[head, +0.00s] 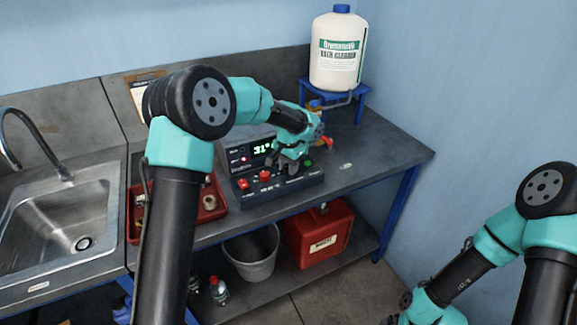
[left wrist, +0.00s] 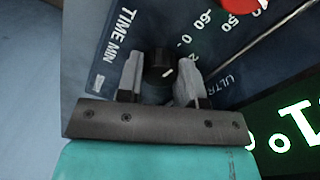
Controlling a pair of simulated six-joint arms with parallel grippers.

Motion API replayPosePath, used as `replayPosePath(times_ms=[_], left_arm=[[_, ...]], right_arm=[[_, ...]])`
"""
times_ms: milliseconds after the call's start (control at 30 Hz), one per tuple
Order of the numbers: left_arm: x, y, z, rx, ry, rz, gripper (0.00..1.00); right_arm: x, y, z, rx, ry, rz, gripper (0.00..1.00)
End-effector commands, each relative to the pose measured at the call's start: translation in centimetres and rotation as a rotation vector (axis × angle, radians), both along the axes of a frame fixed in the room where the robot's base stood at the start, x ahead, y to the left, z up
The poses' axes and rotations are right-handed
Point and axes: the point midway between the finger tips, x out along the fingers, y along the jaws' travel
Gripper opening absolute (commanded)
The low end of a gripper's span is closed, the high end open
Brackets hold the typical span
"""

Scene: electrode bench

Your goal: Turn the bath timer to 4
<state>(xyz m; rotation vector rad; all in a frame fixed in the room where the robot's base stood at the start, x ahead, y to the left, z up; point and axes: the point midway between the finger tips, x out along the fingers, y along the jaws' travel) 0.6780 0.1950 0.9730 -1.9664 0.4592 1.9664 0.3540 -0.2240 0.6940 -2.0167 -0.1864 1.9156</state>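The bath timer is a black knob (left wrist: 161,66) with a white pointer line, on the dark panel beside the label "TIME MIN" in the left wrist view. My left gripper (left wrist: 160,75) has one grey finger on each side of the knob. The fingers stand close to it, but whether they press on it is unclear. The number the pointer faces cannot be read. In the head view the left gripper (head: 288,165) is over the front panel of the bath unit (head: 277,188) and hides the knob. My right gripper is below the picture edge; only its arm shows.
The unit has a lit green display (head: 262,149) and a red knob (head: 265,175). A red tray (head: 219,208) lies left of it, beside the sink (head: 60,235). A white jug (head: 338,60) stands on a blue stand behind. The bench's right end is mostly clear.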

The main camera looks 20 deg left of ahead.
Motion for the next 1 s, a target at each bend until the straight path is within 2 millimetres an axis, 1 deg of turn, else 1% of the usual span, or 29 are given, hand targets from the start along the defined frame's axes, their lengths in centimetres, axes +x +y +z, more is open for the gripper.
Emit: replayPosePath(times_ms=[33, 200, 233, 467, 667, 867, 1000], left_arm=[[0.00, 0.00, 0.01, 0.000, 0.000, 0.000, 0.29], [0.00, 0.00, 0.02, 0.000, 0.000, 0.000, 0.12], [0.00, 0.00, 0.02, 0.000, 0.000, 0.000, 0.10], [0.00, 0.00, 0.03, 0.000, 0.000, -0.012, 0.10], [0.00, 0.00, 0.04, 0.000, 0.000, -0.064, 0.10], [0.00, 0.00, 0.04, 0.000, 0.000, -0.176, 0.10], [0.01, 0.00, 0.05, 0.000, 0.000, -0.285, 0.10]], right_arm=[[0.00, 0.00, 0.00, 0.000, 0.000, 0.000, 0.91], [0.00, 0.00, 0.00, 0.000, 0.000, 0.000, 0.91], [0.00, 0.00, 0.00, 0.000, 0.000, 0.000, 0.91], [0.00, 0.00, 0.00, 0.000, 0.000, 0.000, 0.91], [0.00, 0.00, 0.00, 0.000, 0.000, 0.000, 0.91], [0.00, 0.00, 0.00, 0.000, 0.000, 0.000, 0.91], [0.00, 0.00, 0.00, 0.000, 0.000, 0.000, 0.91]])
